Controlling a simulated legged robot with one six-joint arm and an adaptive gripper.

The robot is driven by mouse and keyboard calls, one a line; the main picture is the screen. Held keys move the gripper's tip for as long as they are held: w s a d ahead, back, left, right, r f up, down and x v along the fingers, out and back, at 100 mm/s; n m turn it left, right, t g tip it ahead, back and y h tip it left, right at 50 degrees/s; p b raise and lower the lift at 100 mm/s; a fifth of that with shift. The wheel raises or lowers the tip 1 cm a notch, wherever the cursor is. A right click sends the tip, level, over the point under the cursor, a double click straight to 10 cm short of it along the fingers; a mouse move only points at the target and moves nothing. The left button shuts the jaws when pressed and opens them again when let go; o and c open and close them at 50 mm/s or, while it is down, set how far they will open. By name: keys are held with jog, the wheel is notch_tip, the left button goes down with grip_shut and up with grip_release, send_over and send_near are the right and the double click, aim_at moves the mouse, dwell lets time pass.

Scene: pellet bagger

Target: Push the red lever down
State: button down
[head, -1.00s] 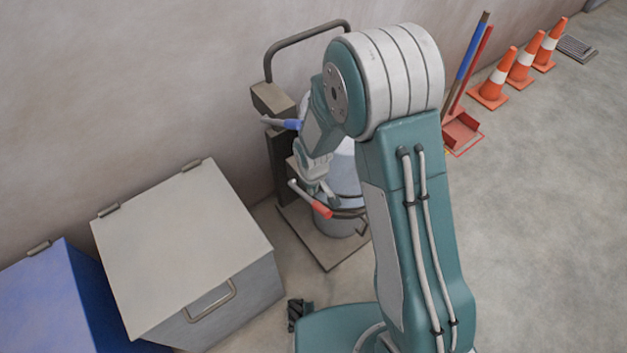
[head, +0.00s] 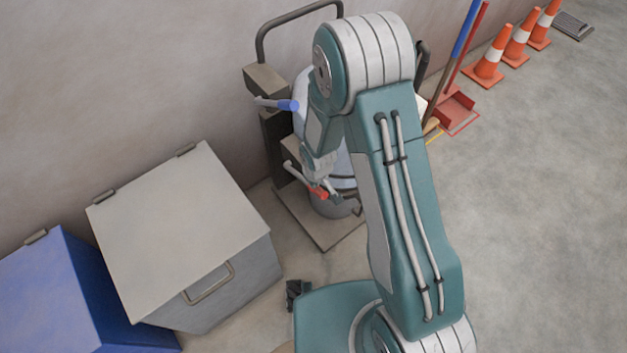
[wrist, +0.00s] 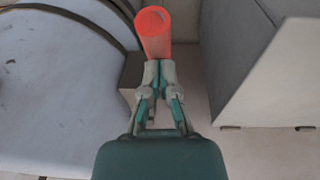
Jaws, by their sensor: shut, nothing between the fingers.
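The red lever (head: 319,194) is a pale rod with a red grip, standing out from the low part of the machine in the head view. In the wrist view its red grip (wrist: 153,35) points toward the camera, just past my fingertips. My gripper (wrist: 158,66) is shut and empty, its tips at the lower edge of the red grip in the picture. I cannot tell whether they touch it. In the head view my gripper (head: 328,184) is small and partly hidden beside the red grip.
A blue-gripped lever (head: 289,105) sits higher on the machine. A grey lidded box (head: 175,225) and a blue box (head: 60,295) stand to the left. Traffic cones (head: 490,68) and a red dustpan (head: 455,108) are along the wall. Floor on the right is clear.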

jog(key=shift+s+d+f+t+y, duration=0.2)
jog(key=shift+s+f+t+y, duration=0.1)
jog(key=shift+f+t, duration=0.15)
jog(key=shift+s+d+f+t+y, duration=0.15)
jog(key=shift+s+f+t+y, duration=0.2)
jog(key=shift+f, duration=0.1)
notch_tip(320, 180, down, 6)
jog(key=s+d, duration=0.1)
jog(key=shift+s, duration=0.35)
jog(key=shift+d+f, duration=0.1)
jog(key=shift+f, duration=0.05)
